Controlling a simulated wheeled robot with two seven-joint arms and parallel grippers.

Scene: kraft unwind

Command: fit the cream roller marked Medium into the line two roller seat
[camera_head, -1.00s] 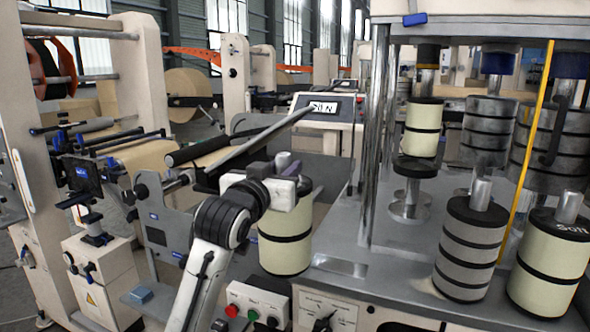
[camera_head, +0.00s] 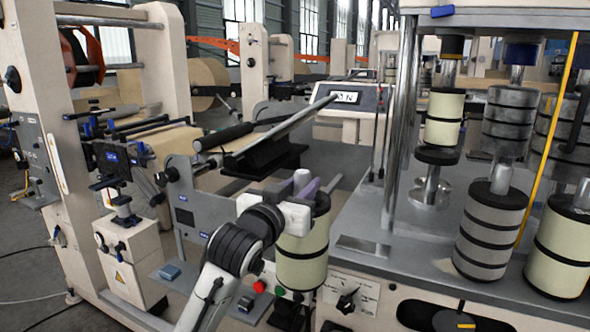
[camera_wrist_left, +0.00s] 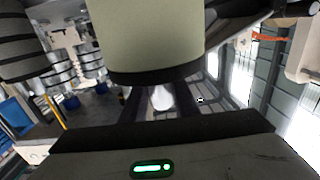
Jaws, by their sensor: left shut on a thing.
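My left gripper (camera_head: 306,190) is shut on a cream roller (camera_head: 302,252) with black bands, by the top end of its shaft. The roller hangs roughly upright in front of the machine's grey deck. In the left wrist view the cream roller (camera_wrist_left: 150,38) fills the upper middle, with its black band nearest the gripper. No marking can be read on the held roller. Which part is the line two roller seat, I cannot tell. My right gripper is not in view.
A grey banded roller (camera_head: 490,232) and another cream roller (camera_head: 561,250) stand at the deck's right. A control panel (camera_head: 350,296) is right of the held roller. The deck's middle (camera_head: 375,215) is clear.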

